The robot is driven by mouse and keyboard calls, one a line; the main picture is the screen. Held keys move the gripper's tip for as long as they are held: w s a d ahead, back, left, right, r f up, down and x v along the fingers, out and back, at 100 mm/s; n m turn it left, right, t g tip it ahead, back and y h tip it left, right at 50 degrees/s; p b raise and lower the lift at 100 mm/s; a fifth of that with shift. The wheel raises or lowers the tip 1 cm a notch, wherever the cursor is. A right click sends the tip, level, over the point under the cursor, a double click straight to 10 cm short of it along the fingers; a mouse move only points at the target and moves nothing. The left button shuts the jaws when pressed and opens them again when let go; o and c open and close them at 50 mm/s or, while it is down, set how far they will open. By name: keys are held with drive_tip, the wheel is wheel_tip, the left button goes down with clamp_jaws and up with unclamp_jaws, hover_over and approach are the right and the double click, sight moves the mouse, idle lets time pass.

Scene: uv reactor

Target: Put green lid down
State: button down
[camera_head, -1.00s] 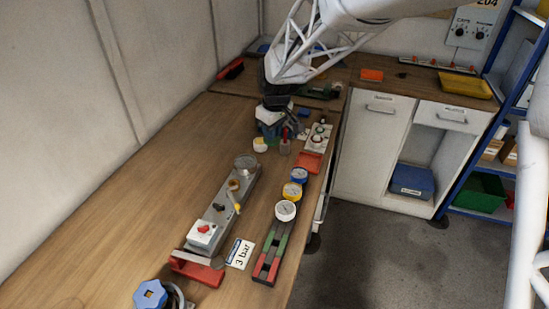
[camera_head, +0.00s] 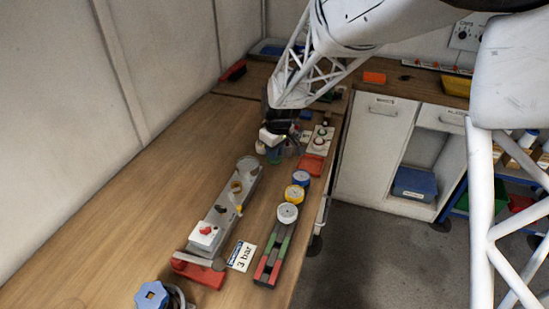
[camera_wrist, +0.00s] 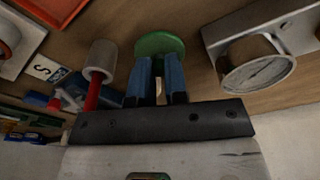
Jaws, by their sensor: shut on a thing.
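The green lid (camera_wrist: 160,43) is a round green disc at the tips of my gripper's two blue fingers in the wrist view. My gripper (camera_wrist: 159,72) is shut on it. In the head view my gripper (camera_head: 273,148) is at the far part of the wooden bench, beyond the gauge end of the grey rail, with a bit of green showing below it. I cannot tell whether the lid touches the bench.
A round gauge (camera_wrist: 257,62) on a metal plate is close to the lid's right in the wrist view. A pale cylinder with a red stem (camera_wrist: 95,88) stands to its left. The bench's left side (camera_head: 140,195) is clear in the head view.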

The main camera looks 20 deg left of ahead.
sight(279, 161)
drive_tip(key=shift+f, duration=1.45)
drive_tip(key=shift+f, duration=0.15)
drive_tip(key=c, duration=1.1)
unclamp_jaws()
drive_tip(key=shift+c, duration=0.2)
drive_tip(key=shift+r, duration=0.2)
wheel_tip(279, 161, up, 12)
drive_tip(key=d, duration=0.1)
drive_tip(key=shift+s+d, duration=0.2)
drive_tip(key=shift+s, duration=0.1)
drive_tip(key=shift+d, duration=0.1)
